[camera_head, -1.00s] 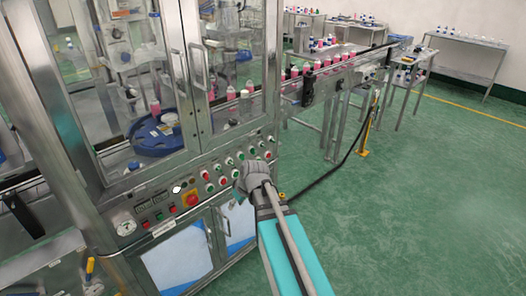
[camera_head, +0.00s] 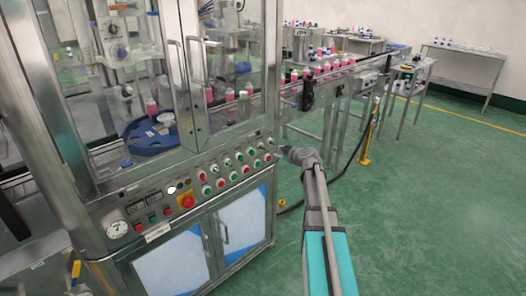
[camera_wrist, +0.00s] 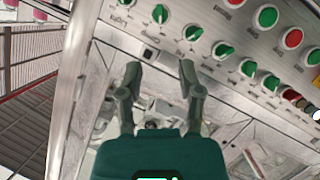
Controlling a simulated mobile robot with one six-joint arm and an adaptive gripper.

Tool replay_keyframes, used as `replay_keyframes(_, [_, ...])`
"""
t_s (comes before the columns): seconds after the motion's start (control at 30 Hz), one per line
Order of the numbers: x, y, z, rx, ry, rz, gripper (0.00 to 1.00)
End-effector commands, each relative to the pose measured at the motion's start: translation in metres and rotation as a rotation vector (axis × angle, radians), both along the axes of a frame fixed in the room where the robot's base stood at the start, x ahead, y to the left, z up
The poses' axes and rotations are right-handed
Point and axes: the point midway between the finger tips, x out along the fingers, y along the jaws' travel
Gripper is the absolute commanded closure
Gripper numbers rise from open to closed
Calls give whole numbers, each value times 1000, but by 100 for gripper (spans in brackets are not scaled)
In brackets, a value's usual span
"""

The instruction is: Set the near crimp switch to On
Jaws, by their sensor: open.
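The control panel (camera_head: 190,190) on the machine's front carries a row of green-faced switch knobs and a row of red and green buttons. In the wrist view, several knobs run diagonally, among them one at the top (camera_wrist: 160,13), one beside it (camera_wrist: 193,32) and one lower right (camera_wrist: 222,50). In the head view my gripper (camera_head: 283,150) is at the panel's right end.
Glass doors with long handles (camera_head: 178,85) stand above the panel, and cabinet doors (camera_head: 240,225) below. A conveyor with pink bottles (camera_head: 317,68) runs off to the right. A yellow-footed post (camera_head: 366,150) stands on the floor. The green floor at right is clear.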

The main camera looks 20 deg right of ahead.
Motion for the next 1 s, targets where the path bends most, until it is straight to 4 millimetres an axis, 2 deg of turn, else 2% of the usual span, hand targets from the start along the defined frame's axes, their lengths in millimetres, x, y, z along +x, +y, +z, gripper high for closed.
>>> replay_keyframes(0.37, [1, 1, 0, -1, 0, 1, 53])
replay_keyframes(0.57, [10, 2, -4, 1, 0, 2, 53])
replay_keyframes(0.77, [30, 5, -12, 1, 0, 2, 53])
replay_keyframes(1.0, [64, 10, -24, 0, 1, 3, 53])
